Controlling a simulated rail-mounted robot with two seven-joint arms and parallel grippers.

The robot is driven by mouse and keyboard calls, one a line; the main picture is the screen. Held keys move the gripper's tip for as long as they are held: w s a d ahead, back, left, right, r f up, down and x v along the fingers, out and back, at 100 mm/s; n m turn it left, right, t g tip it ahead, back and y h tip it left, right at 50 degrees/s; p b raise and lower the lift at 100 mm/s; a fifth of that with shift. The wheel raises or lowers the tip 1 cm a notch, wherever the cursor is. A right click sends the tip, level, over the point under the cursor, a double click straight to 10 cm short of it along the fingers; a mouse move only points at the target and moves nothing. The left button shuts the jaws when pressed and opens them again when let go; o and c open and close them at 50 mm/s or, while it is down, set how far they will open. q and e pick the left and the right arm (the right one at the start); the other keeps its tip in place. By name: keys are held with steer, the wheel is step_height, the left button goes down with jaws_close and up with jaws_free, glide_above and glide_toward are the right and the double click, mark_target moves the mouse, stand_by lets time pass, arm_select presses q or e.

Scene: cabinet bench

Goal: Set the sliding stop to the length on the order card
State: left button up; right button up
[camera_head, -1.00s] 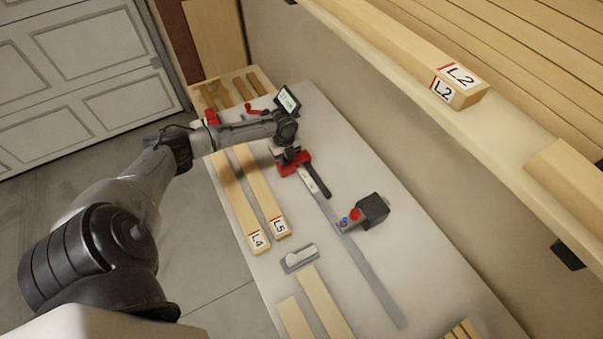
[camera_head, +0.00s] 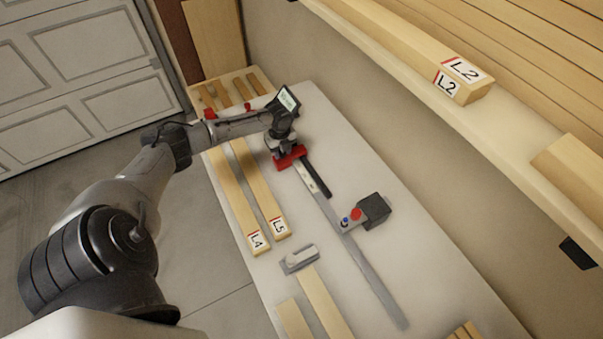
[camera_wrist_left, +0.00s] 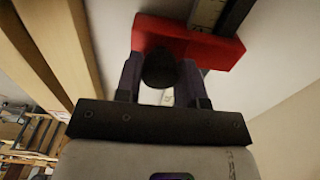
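The red sliding stop (camera_head: 290,158) sits on the long metal rail (camera_head: 368,277), near its far end. In the left wrist view the stop (camera_wrist_left: 215,50) is a red block with a dark round knob (camera_wrist_left: 158,68). My left gripper (camera_wrist_left: 160,85) has one finger on each side of this knob, apparently closed against it. In the head view my left gripper (camera_head: 284,146) is just above the stop. A small dark-framed panel (camera_head: 288,99) with a pale greenish face stands behind my wrist; its text is too small to read. My right gripper is out of view.
Boards labelled L4 (camera_head: 236,200) and L5 (camera_head: 262,190) lie left of the rail. A black box (camera_head: 373,210) with red and blue buttons stands beside it. A grey lever clamp (camera_head: 299,258) is nearer. A timber labelled L2 (camera_head: 420,55) rests on the right shelf.

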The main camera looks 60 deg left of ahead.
arm_select(q)
steer(key=o, duration=0.5)
steer(key=shift+r, duration=0.1)
step_height(320, 180, up, 5)
steer(key=p, duration=0.5)
step_height(320, 180, up, 4)
steer(key=p, duration=0.3)
steer(key=shift+p, duration=0.3)
